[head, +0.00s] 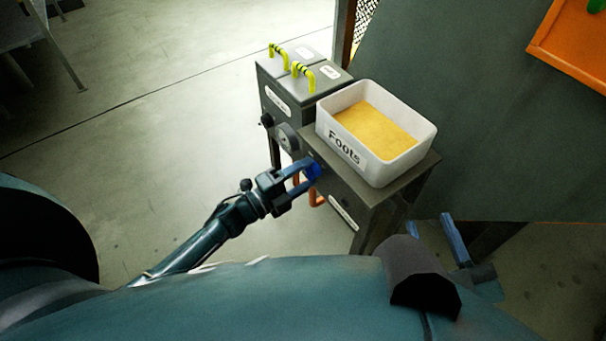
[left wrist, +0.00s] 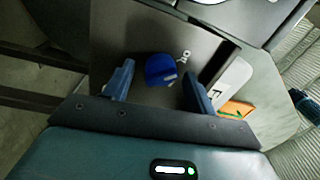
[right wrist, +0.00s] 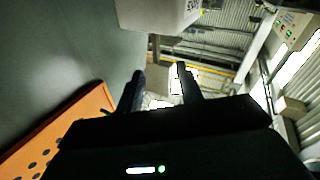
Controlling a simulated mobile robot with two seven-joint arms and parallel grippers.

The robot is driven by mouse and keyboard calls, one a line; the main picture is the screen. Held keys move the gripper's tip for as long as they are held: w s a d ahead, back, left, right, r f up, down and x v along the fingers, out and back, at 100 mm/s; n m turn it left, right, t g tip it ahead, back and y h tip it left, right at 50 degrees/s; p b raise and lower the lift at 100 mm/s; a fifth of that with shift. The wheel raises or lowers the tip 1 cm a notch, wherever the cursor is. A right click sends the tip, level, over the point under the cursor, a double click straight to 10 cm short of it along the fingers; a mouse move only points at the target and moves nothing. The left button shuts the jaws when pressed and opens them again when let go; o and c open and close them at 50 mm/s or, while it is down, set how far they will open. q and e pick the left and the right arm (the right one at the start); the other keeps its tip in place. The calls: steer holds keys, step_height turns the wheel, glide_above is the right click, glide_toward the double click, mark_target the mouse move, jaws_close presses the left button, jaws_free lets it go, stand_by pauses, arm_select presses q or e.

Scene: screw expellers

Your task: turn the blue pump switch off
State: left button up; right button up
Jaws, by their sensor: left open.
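The blue pump switch (head: 313,170) is a round knob on the front of a dark grey cabinet, below the white Foots tub. In the left wrist view the blue switch (left wrist: 160,68) shows a paler raised part at its lower edge, with small white lettering beside it. My left gripper (head: 306,174) is open at the knob, its fingers on either side. In the left wrist view, gaps show between the knob and both fingers (left wrist: 159,84). My right gripper (right wrist: 162,80) is open and empty, away from the switch.
The white Foots tub (head: 376,180) holds yellow material on the cabinet top (head: 412,172). A grey box with yellow-black handles (head: 303,78) stands behind it. A copper pipe (head: 316,199) is below the switch. An orange tray (head: 570,60) is at upper right.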

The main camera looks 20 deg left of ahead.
arm_select(q)
steer(key=r+p+v, duration=0.1)
steer(key=p+v, duration=0.1)
steer(key=v, duration=1.1)
steer(key=shift+f, duration=0.5)
arm_select(e)
steer(key=shift+d+f+m+g+h, duration=0.1)
steer(key=shift+d+m+g+h, duration=0.4)
steer(key=shift+h, duration=0.2)
steer(key=shift+w, duration=0.1)
